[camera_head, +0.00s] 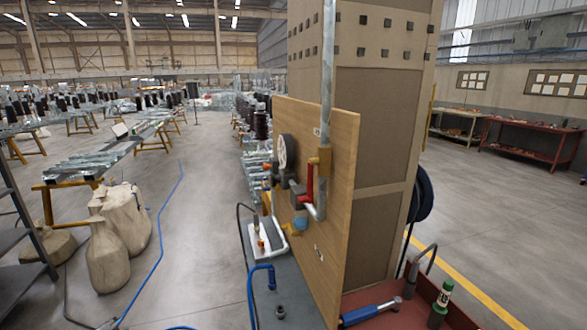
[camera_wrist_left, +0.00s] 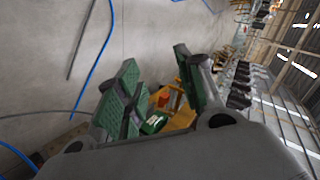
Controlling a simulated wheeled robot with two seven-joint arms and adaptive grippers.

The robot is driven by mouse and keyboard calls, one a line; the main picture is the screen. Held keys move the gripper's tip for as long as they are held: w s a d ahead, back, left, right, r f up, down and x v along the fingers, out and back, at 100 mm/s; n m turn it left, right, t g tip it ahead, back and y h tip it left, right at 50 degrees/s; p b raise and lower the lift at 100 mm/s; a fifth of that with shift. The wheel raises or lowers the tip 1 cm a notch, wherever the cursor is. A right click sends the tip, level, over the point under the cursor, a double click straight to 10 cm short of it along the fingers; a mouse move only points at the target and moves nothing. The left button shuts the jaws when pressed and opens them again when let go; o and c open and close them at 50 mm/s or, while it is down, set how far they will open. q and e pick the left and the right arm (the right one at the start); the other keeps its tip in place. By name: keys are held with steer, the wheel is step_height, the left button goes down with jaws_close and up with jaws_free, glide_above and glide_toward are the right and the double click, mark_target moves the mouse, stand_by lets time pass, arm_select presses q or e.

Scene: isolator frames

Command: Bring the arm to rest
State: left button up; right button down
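My left gripper (camera_wrist_left: 155,58) shows in the left wrist view, with dark fingers and green ridged pads. Its fingers are spread apart, and nothing is visibly held between them. Past the fingers, a yellow-orange object (camera_wrist_left: 181,115) with red and green items near it shows in the gap; I cannot tell whether it touches the gripper. Neither gripper shows in the head view. My right gripper is in no view.
A wooden panel (camera_head: 340,190) with pipes, a gauge (camera_head: 287,152) and a red handle (camera_head: 309,182) stands against a pillar (camera_head: 378,130). A blue-handled tool (camera_head: 362,313) lies in front. Sacks (camera_head: 118,235) stand left. Open floor (camera_head: 205,225) lies between, crossed by a blue hose (camera_head: 161,225).

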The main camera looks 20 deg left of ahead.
arm_select(q)
steer(key=s+d+f+n+g+h, duration=0.1)
steer(key=s+d+f+g, duration=0.15)
steer(key=s+f, duration=0.6)
steer(key=s+d+f+n+g, duration=0.1)
steer(key=s+d+f, duration=0.3)
steer(key=s+f, duration=0.4)
steer(key=s+d+f+n+g+h, duration=0.1)
steer(key=s+d+f+g+h, duration=0.15)
steer(key=s+d+f, duration=1.05)
steer(key=s+d+f+g+h, duration=0.1)
steer(key=s+d+f, duration=0.25)
steer(key=d, duration=0.55)
steer(key=s+d+f+g, duration=0.1)
steer(key=s+d+f, duration=0.25)
steer(key=d, duration=0.45)
steer(key=w+d+f+h, duration=0.1)
steer(key=d+h, duration=0.1)
steer(key=d, duration=1.4)
steer(key=shift+d+f+n, duration=0.3)
steer(key=shift+d+n, duration=0.1)
